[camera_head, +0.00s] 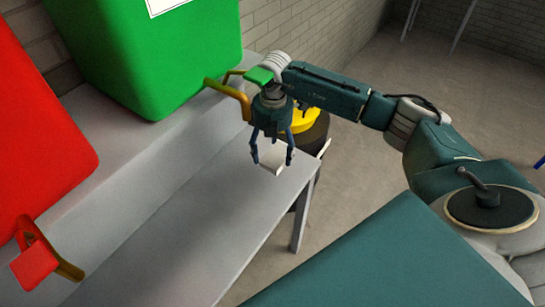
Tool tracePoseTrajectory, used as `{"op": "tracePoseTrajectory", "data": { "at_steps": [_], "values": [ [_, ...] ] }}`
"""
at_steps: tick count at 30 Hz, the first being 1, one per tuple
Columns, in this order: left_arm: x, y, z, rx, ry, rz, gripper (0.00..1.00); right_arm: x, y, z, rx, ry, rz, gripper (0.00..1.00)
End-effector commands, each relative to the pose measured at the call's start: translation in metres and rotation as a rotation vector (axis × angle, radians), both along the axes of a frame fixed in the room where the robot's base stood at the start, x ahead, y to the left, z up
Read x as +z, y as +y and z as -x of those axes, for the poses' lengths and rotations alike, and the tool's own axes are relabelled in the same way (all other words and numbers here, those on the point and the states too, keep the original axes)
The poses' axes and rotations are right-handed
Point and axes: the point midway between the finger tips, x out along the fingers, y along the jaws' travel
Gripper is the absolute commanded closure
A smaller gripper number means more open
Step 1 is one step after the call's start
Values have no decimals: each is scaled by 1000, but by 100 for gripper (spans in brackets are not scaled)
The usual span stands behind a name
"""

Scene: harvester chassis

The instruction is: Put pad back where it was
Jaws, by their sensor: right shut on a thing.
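A small whitish pad (272,160) is between the fingers of my right gripper (271,160). My right gripper is shut on it and points down over the right end of the grey bench (215,215). I cannot tell whether the pad touches the bench top or is held just above it. My left gripper is not in view.
A green bin (150,60) and a red bin (40,130) stand on the raised back ledge of the bench. A yellow-orange handle (228,97) is close behind my right gripper. A dark drum with a yellow top (303,120) stands beyond the bench end. The bench's middle is clear.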

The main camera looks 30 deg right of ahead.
Motion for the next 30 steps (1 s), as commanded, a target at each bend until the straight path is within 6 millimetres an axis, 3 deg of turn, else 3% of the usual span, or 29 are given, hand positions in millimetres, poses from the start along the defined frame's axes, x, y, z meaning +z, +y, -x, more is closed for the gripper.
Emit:
{"op": "tracePoseTrajectory", "data": {
  "at_steps": [4,10,15,20,21,24,30],
  "values": [
    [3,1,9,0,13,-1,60,-12,0,1,1,2,0,51],
    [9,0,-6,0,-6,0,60,-38,0,0,0,2,1,51],
    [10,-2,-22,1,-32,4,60,-40,0,0,1,-1,0,51],
    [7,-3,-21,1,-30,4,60,-43,0,0,1,-1,0,51],
    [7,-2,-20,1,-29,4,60,-43,0,0,1,-1,0,28],
    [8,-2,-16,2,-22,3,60,-43,0,0,1,-1,0,11],
    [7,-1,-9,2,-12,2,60,-42,0,0,1,0,0,11]
  ]
}}
